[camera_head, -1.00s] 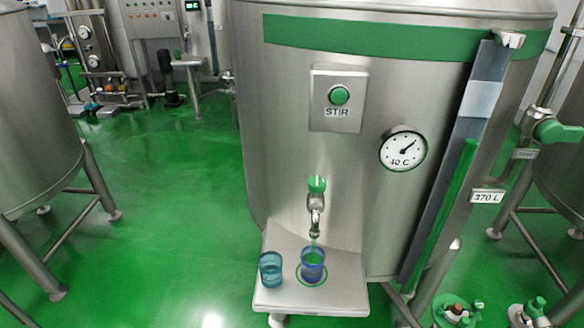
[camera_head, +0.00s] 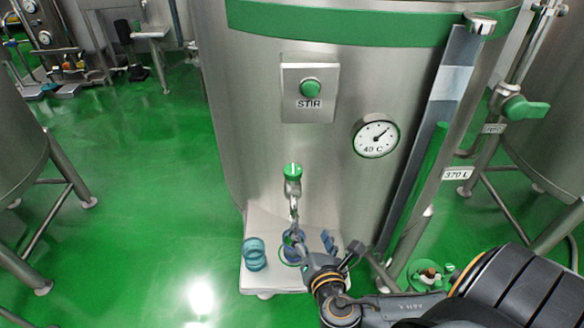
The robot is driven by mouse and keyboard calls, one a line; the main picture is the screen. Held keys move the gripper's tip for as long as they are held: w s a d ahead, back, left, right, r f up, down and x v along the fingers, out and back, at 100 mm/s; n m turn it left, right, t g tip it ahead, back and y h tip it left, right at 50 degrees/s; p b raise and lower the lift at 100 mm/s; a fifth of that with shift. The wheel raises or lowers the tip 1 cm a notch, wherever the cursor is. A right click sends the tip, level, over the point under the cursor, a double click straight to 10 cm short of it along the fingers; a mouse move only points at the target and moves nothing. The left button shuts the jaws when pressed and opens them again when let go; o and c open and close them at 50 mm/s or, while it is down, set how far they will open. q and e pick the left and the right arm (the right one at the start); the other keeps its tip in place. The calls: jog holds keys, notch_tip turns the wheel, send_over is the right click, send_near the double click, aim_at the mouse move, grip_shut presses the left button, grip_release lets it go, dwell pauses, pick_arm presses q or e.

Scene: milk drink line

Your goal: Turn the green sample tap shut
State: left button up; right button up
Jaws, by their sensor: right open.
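The sample tap has a green knob (camera_head: 292,171) on top of a metal spout (camera_head: 294,201), low on the front of the steel tank (camera_head: 245,110). Whether liquid runs from it is too small to tell. My right gripper (camera_head: 313,245) is open below and right of the tap, over the shelf and apart from the knob. It partly hides a blue cup (camera_head: 291,239) under the spout. My left gripper is not in view.
A second blue cup (camera_head: 254,253) stands left on the white shelf (camera_head: 246,285). A STIR button (camera_head: 310,88), a 40 C dial (camera_head: 376,138) and a level gauge (camera_head: 432,150) are on the tank. Green floor is free at left.

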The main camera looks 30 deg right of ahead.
aim_at(296, 178)
notch_tip(296, 178, up, 8)
jog(key=n+t+y, duration=0.1)
jog(key=n+t, duration=0.3)
jog(key=n, duration=0.3)
jog(key=p+x, duration=0.4)
jog(key=x, duration=0.7)
jog(key=shift+w+d+f, duration=0.1)
jog(key=shift+w, duration=0.25)
jog(key=shift+x, duration=0.8)
jog(key=shift+f, duration=0.15)
jog(key=shift+c, duration=0.3)
jog(key=c, duration=1.1)
